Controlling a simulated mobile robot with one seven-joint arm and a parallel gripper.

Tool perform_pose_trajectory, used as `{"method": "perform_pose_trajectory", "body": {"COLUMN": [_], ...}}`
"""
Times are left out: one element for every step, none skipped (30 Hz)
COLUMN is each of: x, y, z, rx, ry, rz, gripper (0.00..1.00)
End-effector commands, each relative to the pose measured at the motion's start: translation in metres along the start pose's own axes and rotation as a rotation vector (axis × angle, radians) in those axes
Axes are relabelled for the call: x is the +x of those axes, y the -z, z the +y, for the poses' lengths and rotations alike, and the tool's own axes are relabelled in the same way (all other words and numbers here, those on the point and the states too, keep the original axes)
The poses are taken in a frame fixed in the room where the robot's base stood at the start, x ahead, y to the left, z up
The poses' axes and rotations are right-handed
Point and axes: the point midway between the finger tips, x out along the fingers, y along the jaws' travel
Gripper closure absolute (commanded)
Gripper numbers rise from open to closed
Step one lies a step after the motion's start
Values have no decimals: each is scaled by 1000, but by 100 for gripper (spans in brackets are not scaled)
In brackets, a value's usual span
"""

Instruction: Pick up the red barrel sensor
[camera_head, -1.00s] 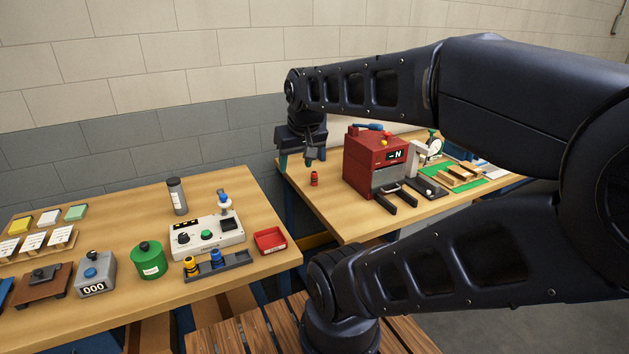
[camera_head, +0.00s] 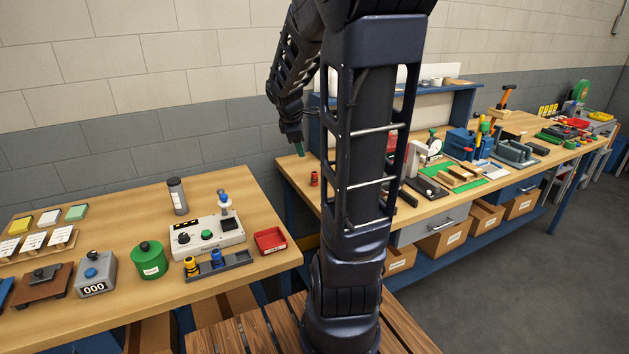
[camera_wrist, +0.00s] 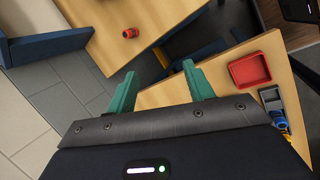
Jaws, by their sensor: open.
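The red barrel sensor (camera_head: 315,178) is a small red cylinder standing alone near the left end of the far bench. It also shows in the wrist view (camera_wrist: 130,33), at upper left on the bench top. My gripper (camera_head: 299,150) is above the left edge of that bench, up and left of the sensor in the head view. In the wrist view its two green fingers (camera_wrist: 160,84) are spread apart with nothing between them. The sensor lies beyond the fingertips, apart from them.
The near bench holds a red tray (camera_head: 270,241), a rack with yellow and blue sensors (camera_head: 219,264), a white tester (camera_head: 207,236) and a green canister (camera_head: 148,261). My arm hides part of the far bench. A gap separates the benches.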

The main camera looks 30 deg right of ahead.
Motion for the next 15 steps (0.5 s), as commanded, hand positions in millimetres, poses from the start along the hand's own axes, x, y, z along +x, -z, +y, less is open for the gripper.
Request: {"method": "perform_pose_trajectory", "body": {"x": [14, 21, 30, 37, 45, 55, 62, 70, 81, 89, 97, 108, 116, 125, 136], "y": [-1, -1, -1, -1, -1, -1, -2, -2, -2, -3, -3, -4, -4, -5, -5], "z": [10, 15, 23, 29, 34, 40, 46, 51, 57, 62, 66, 72, 76, 80, 86], "rx": [-65, -112, -173, -219, -265, -327, -371, -417, -478, -523, -568, -628, -672, -716, -776], "ry": [7, 9, 10, 11, 14, 16, 16, 18, 21, 21, 22, 24, 24, 24, 23], "rz": [-8, -11, -14, -16, -18, -19, -19, -18, -16, -15, -12, -8, -4, 0, 6], "gripper": [48, 48, 48, 48, 48, 48, 48, 48, 48, 48, 48, 48, 48, 48, 48]}}
